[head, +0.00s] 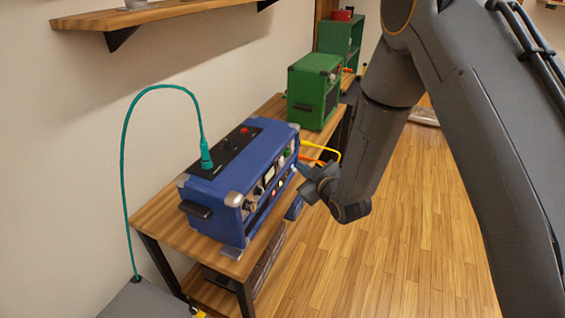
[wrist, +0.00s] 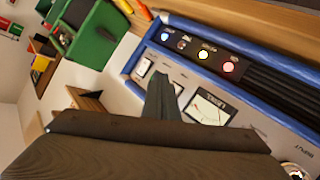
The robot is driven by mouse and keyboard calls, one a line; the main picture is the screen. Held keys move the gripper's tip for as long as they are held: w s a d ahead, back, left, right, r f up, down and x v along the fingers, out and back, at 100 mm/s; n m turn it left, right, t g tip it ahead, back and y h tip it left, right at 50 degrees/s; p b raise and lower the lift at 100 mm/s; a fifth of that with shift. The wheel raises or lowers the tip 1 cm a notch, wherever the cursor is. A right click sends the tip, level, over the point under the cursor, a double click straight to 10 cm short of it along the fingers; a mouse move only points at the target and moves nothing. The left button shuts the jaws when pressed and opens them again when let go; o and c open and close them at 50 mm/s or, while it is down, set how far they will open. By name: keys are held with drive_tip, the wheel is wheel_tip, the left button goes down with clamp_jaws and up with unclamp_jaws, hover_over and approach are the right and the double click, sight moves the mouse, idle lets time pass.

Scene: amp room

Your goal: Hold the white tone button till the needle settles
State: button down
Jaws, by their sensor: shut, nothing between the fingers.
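The blue amp (head: 225,181) sits on the wooden bench, its control panel facing right towards my arm. In the wrist view its panel shows a row of small round lit buttons or lamps (wrist: 205,53), one pinkish-red at the right end. My gripper (wrist: 160,80) is shut and empty in front of the panel, also in the head view (head: 303,177). Whether its tips touch anything is unclear.
A green amp (head: 315,92) stands farther back on the bench (head: 160,212). A teal cable (head: 124,170) is plugged into the blue amp's top and loops down left. Yellow and orange cables (head: 322,147) run behind it. A wall shelf (head: 150,15) hangs above.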

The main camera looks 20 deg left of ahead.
sight(282, 161)
drive_tip(key=shift+w+a, duration=0.1)
drive_tip(key=shift+a, duration=1.2)
drive_tip(key=shift+a, duration=0.1)
idle(1.0)
drive_tip(key=shift+a+b, duration=0.3)
drive_tip(key=shift+a, duration=0.05)
drive_tip(key=shift+w+a, duration=0.1)
drive_tip(key=shift+a, duration=0.35)
idle(2.1)
drive_tip(key=shift+d, duration=0.1)
idle(1.9)
drive_tip(key=shift+d, duration=0.8)
